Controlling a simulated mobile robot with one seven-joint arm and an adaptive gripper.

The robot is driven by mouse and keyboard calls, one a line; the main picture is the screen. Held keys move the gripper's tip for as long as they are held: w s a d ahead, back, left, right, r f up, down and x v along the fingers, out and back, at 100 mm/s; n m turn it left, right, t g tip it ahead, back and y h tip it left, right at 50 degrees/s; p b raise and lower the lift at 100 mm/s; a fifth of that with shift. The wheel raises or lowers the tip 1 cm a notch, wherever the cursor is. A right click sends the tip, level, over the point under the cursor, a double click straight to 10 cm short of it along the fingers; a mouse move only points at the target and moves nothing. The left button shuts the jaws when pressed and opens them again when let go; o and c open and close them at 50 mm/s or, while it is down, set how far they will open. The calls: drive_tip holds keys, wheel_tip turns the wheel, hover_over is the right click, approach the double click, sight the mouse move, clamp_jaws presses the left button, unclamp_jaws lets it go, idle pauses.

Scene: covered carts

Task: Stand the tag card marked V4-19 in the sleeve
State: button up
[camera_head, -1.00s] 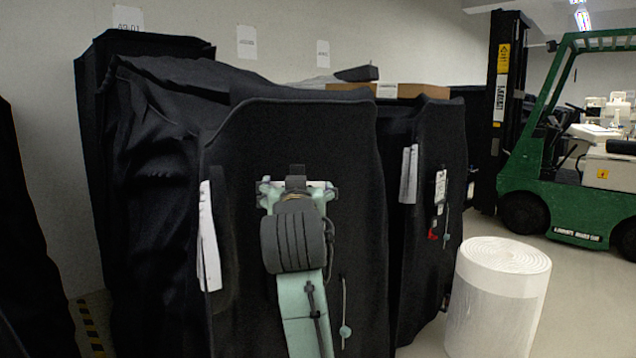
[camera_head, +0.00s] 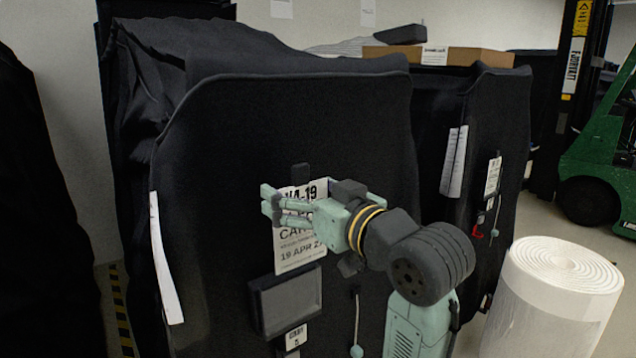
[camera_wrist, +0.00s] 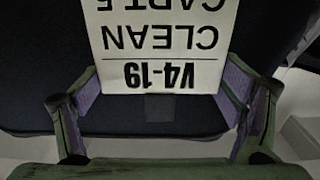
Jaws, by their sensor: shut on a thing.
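The white tag card (camera_head: 297,250) marked V4-19 is upright in front of a black cart cover (camera_head: 230,150). It shows upside down in the wrist view (camera_wrist: 165,45), reading V4-19, CLEAN, CART. My gripper (camera_head: 268,203) reaches across the card's upper part from the right. The grey-framed sleeve (camera_head: 287,302) is on the cover just below the card. The card's lower edge is close to the sleeve's top; I cannot tell whether it is inside.
A small CART label (camera_head: 295,337) is under the sleeve and a hanging pull cord (camera_head: 357,325) is to its right. A second covered cart (camera_head: 425,130) stands right, with a white roll (camera_head: 555,300) before it. A green forklift (camera_head: 600,165) is behind.

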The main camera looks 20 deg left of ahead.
drive_tip(key=shift+a, duration=0.1)
drive_tip(key=shift+a+f+b, duration=0.2)
drive_tip(key=shift+a+b, duration=0.1)
wheel_tip(320, 180, down, 12)
drive_tip(key=w+a+b, duration=0.2)
drive_tip(key=b, duration=0.7)
drive_tip(key=shift+a, duration=0.2)
idle(0.5)
drive_tip(key=shift+w+f, duration=0.1)
drive_tip(key=shift+f+b, duration=0.9)
drive_tip(key=shift+f, duration=0.1)
drive_tip(key=o, duration=0.8)
drive_tip(key=shift+o, duration=0.2)
